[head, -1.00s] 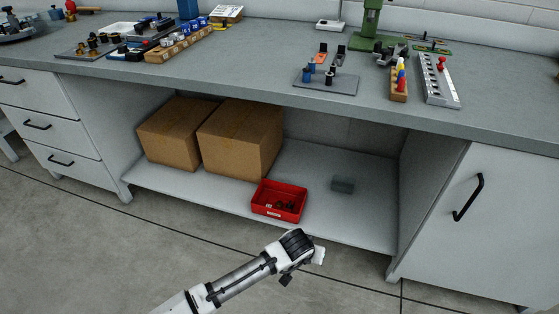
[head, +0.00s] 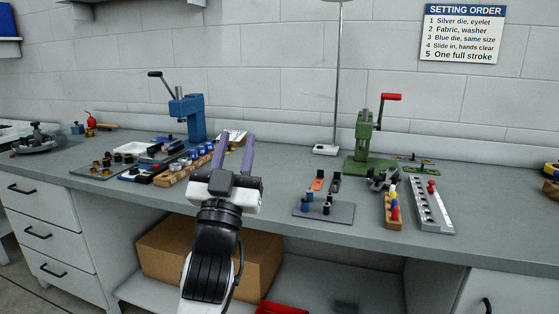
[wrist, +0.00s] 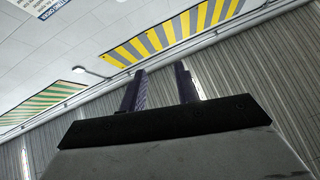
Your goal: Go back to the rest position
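My gripper (head: 236,140) is raised in front of the bench in the head view, left of the middle, with its two purple fingers pointing up. The fingers stand apart with nothing between them. In the wrist view the gripper (wrist: 161,70) is also open and empty, seen against the wall and ceiling area. The gripper hides part of the bench top behind it.
The grey bench (head: 290,240) holds a blue press (head: 193,115), a green press (head: 365,140), a plate with small dies (head: 325,210), a wooden block with pegs (head: 393,208) and a grey rack (head: 430,205). A cardboard box (head: 160,245) and a red bin (head: 281,308) are below.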

